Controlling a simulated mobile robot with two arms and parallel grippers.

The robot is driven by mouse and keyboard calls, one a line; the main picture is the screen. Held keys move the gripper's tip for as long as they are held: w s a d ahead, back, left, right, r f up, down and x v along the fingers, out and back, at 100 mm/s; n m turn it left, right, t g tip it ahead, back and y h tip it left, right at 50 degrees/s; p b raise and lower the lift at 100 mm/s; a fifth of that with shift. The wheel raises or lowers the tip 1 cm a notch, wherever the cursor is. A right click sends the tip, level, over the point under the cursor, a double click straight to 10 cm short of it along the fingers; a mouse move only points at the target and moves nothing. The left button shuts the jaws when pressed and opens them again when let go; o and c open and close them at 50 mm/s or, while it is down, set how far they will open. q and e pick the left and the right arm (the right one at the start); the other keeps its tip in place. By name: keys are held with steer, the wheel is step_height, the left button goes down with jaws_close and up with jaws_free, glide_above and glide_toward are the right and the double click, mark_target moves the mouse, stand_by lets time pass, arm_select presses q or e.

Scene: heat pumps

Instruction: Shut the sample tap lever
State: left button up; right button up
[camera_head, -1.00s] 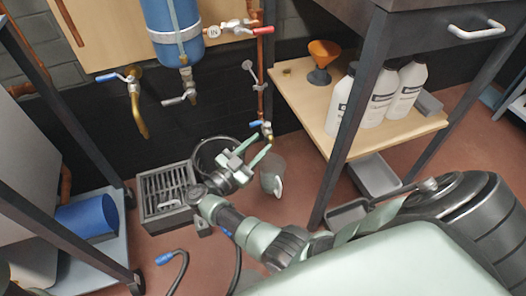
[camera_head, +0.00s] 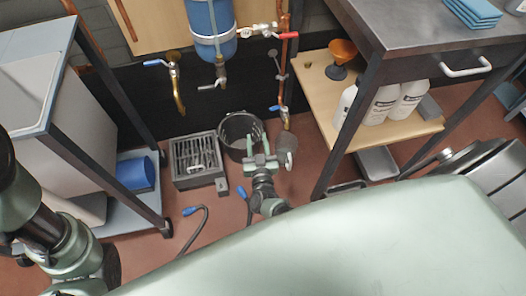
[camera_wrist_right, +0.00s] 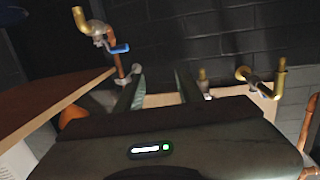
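The sample tap (camera_head: 285,122) is a small brass tap low on the copper pipe. Its blue lever (camera_head: 274,108) sticks out to the left, across the pipe. In the right wrist view the blue lever (camera_wrist_right: 120,48) shows beyond the left finger, with the brass spout (camera_wrist_right: 82,20) beside it. My right gripper (camera_head: 258,138) is open and empty, below and left of the tap. Its fingers (camera_wrist_right: 157,85) are apart with nothing between them, and I see no contact with the lever. My left arm shows at the lower left, but its gripper is out of view.
A wooden shelf (camera_head: 312,85) holds an orange funnel (camera_head: 342,50) and white bottles (camera_head: 385,100). Another blue-levered tap (camera_head: 176,80) is at left.

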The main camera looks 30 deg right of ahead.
steer(key=s+a+f+n+g+y+p, duration=0.2)
steer(key=s+y+p, duration=0.1)
steer(key=s, duration=0.3)
steer(key=s+a+f+n+g+y+p, duration=0.2)
steer(key=s+f+y+p, duration=0.1)
steer(key=s+p, duration=0.3)
steer(key=shift+s+a+f+g, duration=0.3)
steer(key=shift+s+g, duration=0.1)
steer(key=shift+s, duration=0.3)
